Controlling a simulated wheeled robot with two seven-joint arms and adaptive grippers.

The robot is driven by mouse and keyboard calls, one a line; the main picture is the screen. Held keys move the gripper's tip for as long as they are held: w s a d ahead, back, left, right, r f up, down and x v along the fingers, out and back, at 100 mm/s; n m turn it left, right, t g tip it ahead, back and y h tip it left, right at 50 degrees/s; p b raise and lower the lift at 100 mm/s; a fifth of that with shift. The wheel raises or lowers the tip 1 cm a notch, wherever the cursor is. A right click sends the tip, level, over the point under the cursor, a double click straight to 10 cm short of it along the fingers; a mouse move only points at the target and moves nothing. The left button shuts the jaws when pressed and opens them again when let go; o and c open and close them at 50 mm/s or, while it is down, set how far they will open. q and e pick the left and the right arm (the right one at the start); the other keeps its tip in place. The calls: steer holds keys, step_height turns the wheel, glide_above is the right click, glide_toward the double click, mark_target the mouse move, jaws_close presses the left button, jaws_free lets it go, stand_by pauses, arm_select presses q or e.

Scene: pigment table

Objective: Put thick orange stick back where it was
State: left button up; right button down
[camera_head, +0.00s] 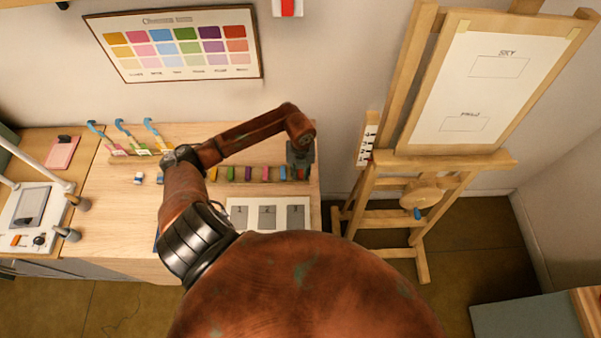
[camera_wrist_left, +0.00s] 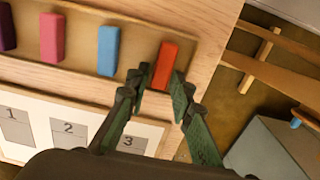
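A thick red-orange stick (camera_wrist_left: 165,66) lies at the right end of a row in the wooden tray (camera_wrist_left: 80,76), in line with the blue stick (camera_wrist_left: 108,50) and the pink stick (camera_wrist_left: 52,38). My left gripper (camera_wrist_left: 163,78) is over it, with one finger on each side of its near end. The fingers look slightly apart from the stick. In the head view my left gripper (camera_head: 299,168) points down at the tray's right end and mostly hides the stick. My right gripper is not in view.
A card with numbered grey rectangles (camera_head: 267,216) lies in front of the tray. Blue-handled tools (camera_head: 124,130) stand at the back left. An easel (camera_head: 440,160) stands close to the table's right edge. A colour chart (camera_head: 175,45) hangs on the wall.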

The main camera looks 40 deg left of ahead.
mark_target(301, 175)
arm_select(q)
steer(key=shift+r, duration=0.6)
step_height(301, 175, up, 11)
steer(key=b, duration=0.1)
stand_by(0.5)
